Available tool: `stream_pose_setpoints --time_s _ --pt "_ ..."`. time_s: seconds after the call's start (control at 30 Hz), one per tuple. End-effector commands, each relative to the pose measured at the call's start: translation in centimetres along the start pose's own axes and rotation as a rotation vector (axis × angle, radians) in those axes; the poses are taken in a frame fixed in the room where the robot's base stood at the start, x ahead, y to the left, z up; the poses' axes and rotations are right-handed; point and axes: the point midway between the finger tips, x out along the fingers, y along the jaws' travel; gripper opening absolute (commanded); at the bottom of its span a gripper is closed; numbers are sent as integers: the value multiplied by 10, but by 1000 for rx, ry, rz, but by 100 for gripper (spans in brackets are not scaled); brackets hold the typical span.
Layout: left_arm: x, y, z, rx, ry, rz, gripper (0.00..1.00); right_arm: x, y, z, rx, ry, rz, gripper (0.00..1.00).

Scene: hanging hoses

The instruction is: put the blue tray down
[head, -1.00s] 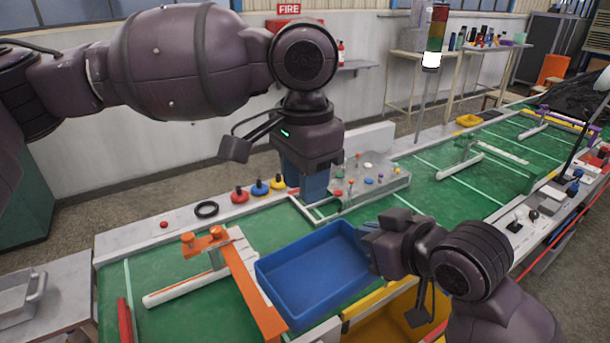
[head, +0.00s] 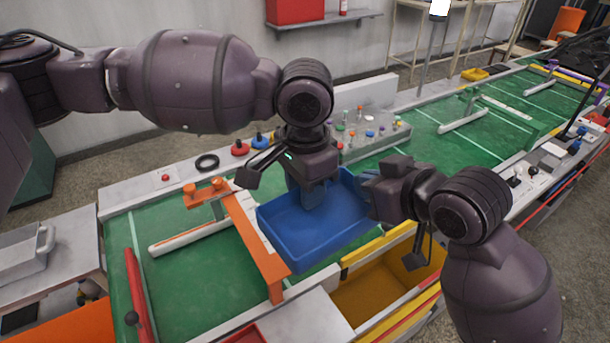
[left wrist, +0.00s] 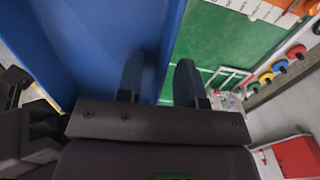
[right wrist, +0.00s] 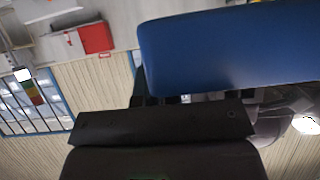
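The blue tray (head: 335,232) is upright and roughly level over the front part of the green table top, beside the orange bracket; I cannot tell whether it touches the table. My left gripper (head: 312,195) reaches down over its far side. In the left wrist view the left gripper (left wrist: 158,80) has its fingers apart, one over the blue tray (left wrist: 90,50) and one over green, with the tray's edge between them. My right gripper (head: 372,192) is at the tray's right side. In the right wrist view the tray wall (right wrist: 230,50) hides most of its fingers.
An orange bracket (head: 255,240) stands close to the tray's left side. A yellow bin (head: 385,290) is below the table's front edge. A board with small coloured parts (head: 375,130) lies behind the tray.

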Motion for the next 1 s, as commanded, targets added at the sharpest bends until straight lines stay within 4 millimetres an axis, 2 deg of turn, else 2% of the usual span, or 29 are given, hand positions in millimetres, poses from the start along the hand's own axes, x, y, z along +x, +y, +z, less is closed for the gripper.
stream_pose_setpoints --time_s 0.23,0.43,0.47,0.57,0.8,1.0 --pt "1 0 0 0 0 0 34 0 0 0 0 1 0 0" --pt "0 0 0 0 0 0 3 0 0 0 0 1 0 0" --pt "0 0 0 0 0 0 0 0 0 0 0 1 0 0" --pt "0 0 0 0 0 0 0 0 0 0 0 1 0 0" --pt "0 0 0 1 0 0 0 0 0 0 0 0 0 34" --pt "0 0 0 0 0 0 0 0 0 0 0 0 0 34"
